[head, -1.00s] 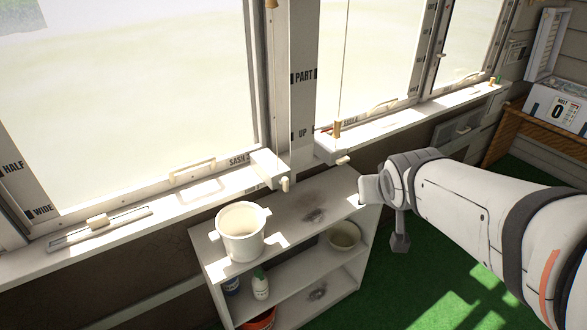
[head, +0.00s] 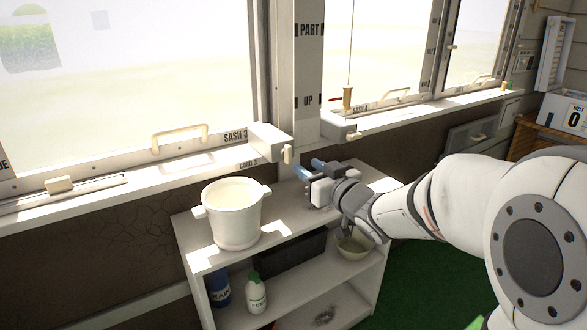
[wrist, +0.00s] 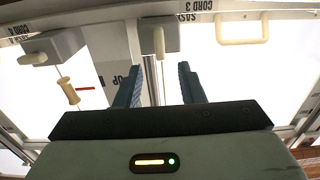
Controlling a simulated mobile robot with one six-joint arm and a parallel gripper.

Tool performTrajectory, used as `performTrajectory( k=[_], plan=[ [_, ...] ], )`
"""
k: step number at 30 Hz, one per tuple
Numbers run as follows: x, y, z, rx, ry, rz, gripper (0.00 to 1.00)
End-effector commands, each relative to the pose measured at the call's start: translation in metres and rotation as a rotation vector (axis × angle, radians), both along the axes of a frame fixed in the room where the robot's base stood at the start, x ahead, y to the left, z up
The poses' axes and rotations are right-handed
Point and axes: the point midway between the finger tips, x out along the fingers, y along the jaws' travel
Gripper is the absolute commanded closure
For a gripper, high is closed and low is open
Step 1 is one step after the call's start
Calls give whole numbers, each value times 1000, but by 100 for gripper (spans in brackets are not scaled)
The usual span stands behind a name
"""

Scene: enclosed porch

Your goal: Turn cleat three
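Cleat three is a white block (head: 270,143) at the right end of the sill by the SASH 3 and CORD 3 lettering, with a small cream lever (head: 287,154) on its front. In the wrist view the cleat (wrist: 160,30) appears upside down, its lever (wrist: 159,43) hanging above the gap between my fingers. My gripper (head: 311,168) is just right of and slightly below the lever, apart from it in the head view. In the wrist view its blue fingers (wrist: 160,82) are spread, with nothing between them.
The neighbouring cleat (head: 338,130) for cord 4 is close on the right, with a wooden cord pull (head: 348,97) above it. A white shelf (head: 190,232) stands below my gripper, carrying a white bucket (head: 232,215). A bowl (head: 354,245) is on its lower level.

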Motion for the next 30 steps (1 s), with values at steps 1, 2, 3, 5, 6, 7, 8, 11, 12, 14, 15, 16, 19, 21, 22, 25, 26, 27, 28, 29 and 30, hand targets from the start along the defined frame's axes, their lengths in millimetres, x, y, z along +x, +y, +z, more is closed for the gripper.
performTrajectory(
  k=[1,2,3,5,6,7,8,11,12,14,15,16,19,21,22,25,26,27,28,29,30],
  plan=[
    [4,3,-1,1,-2,4,65],
    [7,5,-1,2,-1,5,65],
    [11,9,-1,1,-2,6,65],
    [19,15,-2,1,-2,6,65],
    [25,18,-2,1,-1,4,65],
    [29,21,-2,1,-2,4,65],
    [33,24,-1,1,-2,5,65],
    [46,32,-1,1,-1,3,65],
    [50,34,-1,1,-1,3,65],
    [55,38,-1,1,-1,2,65],
    [57,39,-1,0,0,2,65],
    [59,40,0,1,-1,1,65],
    [62,42,0,1,-1,0,65],
    [62,42,1,1,0,0,65],
    [62,42,1,1,0,0,65],
    [62,41,1,1,0,0,65],
    [62,41,1,1,0,0,65],
    [62,41,1,1,-1,-1,69],
    [62,41,1,1,-1,-1,71],
    [62,41,1,1,-1,-1,74],
    [62,41,1,1,-1,-1,77]
  ],
)
